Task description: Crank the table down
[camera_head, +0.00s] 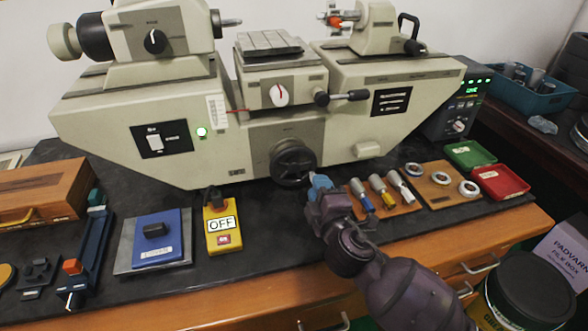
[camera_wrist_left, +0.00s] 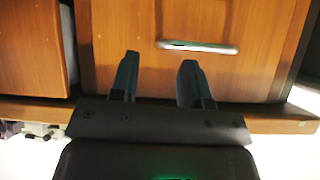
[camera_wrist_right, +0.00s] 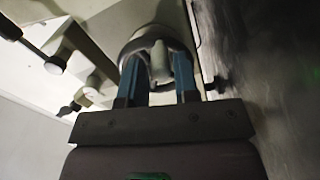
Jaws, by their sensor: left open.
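The measuring machine has a dark handwheel (camera_head: 293,162) low on its front, below the small work table (camera_head: 270,45). My right gripper (camera_head: 320,186) is at the wheel's lower right edge. In the right wrist view the wheel (camera_wrist_right: 155,40) lies just ahead, and the blue fingers (camera_wrist_right: 160,82) stand on either side of a grey part of it, probably the crank grip. Whether they press on it I cannot tell. My left gripper (camera_wrist_left: 158,80) is open and empty, facing a wooden drawer front with a metal handle (camera_wrist_left: 197,46). It is out of the head view.
Right of the wheel are a wooden block with several coloured-tipped tools (camera_head: 384,193), a board with rings (camera_head: 441,184), and green (camera_head: 470,154) and red (camera_head: 499,181) trays. A yellow OFF box (camera_head: 222,240) and a blue block (camera_head: 157,238) stand left. The bench front strip is mostly clear.

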